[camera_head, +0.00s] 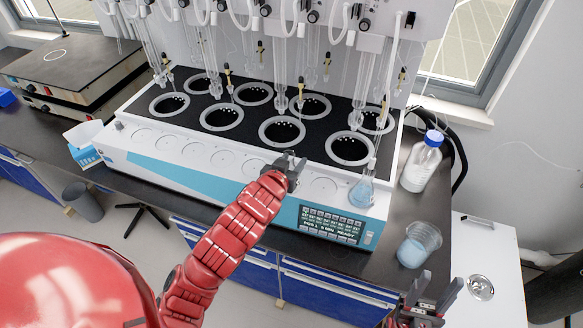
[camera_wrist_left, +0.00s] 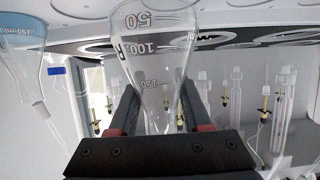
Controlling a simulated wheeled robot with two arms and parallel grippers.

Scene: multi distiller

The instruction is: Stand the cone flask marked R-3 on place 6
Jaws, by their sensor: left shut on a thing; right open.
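My left gripper (camera_head: 292,165) is over the front ledge of the white distiller, among its round marked places. In the left wrist view its two fingers are shut on a clear, empty-looking cone flask (camera_wrist_left: 150,50) with 50, 100 and 150 marks. A letter R shows on it; the rest of the label is cut off. In the head view this flask is hard to make out at the gripper. The ledge's round places include one at the right (camera_head: 324,185); no place numbers are legible. My right gripper (camera_head: 432,300) is open and empty at the lower right.
A cone flask with blue liquid (camera_head: 362,192) stands at the ledge's right end, also seen in the left wrist view (camera_wrist_left: 18,28). A blue-capped bottle (camera_head: 421,163) and a beaker (camera_head: 417,246) stand to the right. Glass tubes hang above the heating wells behind.

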